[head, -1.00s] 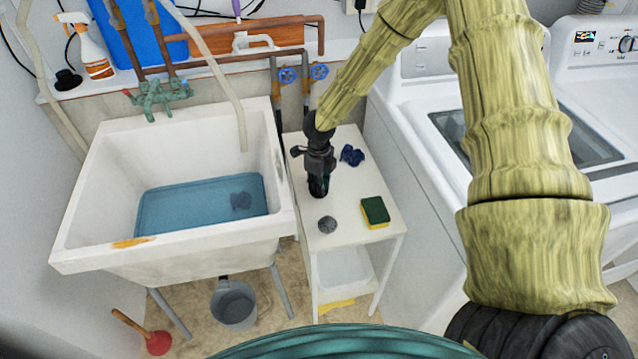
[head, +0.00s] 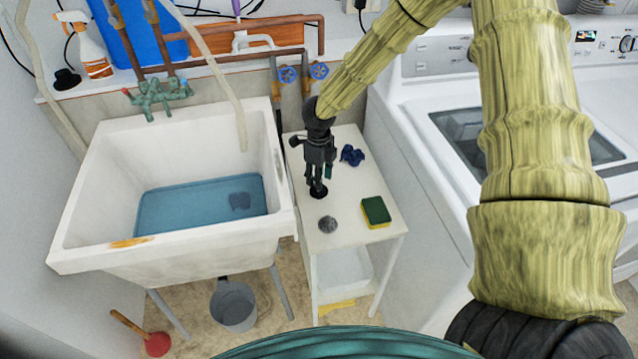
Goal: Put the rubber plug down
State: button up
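The rubber plug (head: 319,192) is a small dark round piece on the white side table, left of the middle and close to the sink. My gripper (head: 318,181) points down right above it, with its fingers spread apart and a teal pad showing on the right one. It looks open, with the plug resting on the table beneath the fingertips. The fingers partly cover the plug, and I cannot tell whether they touch it.
On the white table (head: 350,225) are a grey scouring ball (head: 328,224), a green and yellow sponge (head: 375,211) and a crumpled dark blue cloth (head: 352,155). The sink (head: 90,215) holds blue water at the left. A washing machine (head: 400,190) stands at the right.

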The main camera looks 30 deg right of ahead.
notch_tip(320, 180, up, 8)
jog(key=b, duration=0.1)
jog(key=shift+r, duration=0.15)
